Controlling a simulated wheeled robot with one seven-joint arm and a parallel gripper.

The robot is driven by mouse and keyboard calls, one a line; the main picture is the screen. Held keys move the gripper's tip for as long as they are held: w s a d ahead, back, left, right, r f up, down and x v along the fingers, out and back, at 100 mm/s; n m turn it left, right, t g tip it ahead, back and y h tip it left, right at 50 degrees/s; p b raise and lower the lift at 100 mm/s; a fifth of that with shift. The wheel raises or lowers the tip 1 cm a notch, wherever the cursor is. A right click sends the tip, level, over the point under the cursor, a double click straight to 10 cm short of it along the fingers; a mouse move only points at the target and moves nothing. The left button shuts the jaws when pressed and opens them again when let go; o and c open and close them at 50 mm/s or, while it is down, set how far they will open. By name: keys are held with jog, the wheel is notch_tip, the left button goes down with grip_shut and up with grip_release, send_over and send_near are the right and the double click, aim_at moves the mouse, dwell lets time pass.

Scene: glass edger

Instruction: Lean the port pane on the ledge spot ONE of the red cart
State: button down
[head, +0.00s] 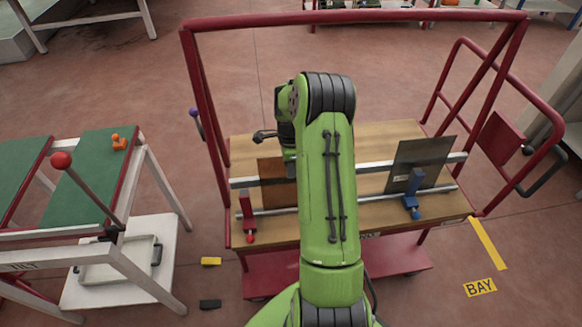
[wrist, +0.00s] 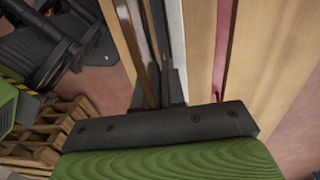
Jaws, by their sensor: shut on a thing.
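The red cart (head: 352,18) has a wooden deck with two metal rails across it. A brown pane (head: 272,190), which I take for the port pane, stands near upright at the left part of the rails, partly hidden by my arm. Its lower edge is close to the front rail (head: 380,199); contact cannot be told. In the wrist view the pane shows as a thin brown strip (wrist: 137,52) rising from my gripper (wrist: 174,88), which is shut on it. The head view hides the gripper behind my arm. No spot number is readable.
A dark grey pane (head: 420,158) leans at the right of the rails by a blue clamp (head: 413,190). A red clamp (head: 247,215) stands left of the brown pane. A green-topped table (head: 92,185) with a red-knobbed lever (head: 62,160) stands left of the cart.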

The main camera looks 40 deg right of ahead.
jog(key=shift+f, duration=0.1)
jog(key=c, duration=1.1)
grip_release()
jog(key=r+p, duration=0.1)
jog(key=r, duration=0.4)
jog(key=r+p, duration=0.1)
jog(key=r, duration=0.4)
jog(key=w+r+p, duration=0.1)
jog(key=r, duration=0.4)
jog(key=shift+d+r, duration=0.3)
jog(key=shift+r, duration=0.1)
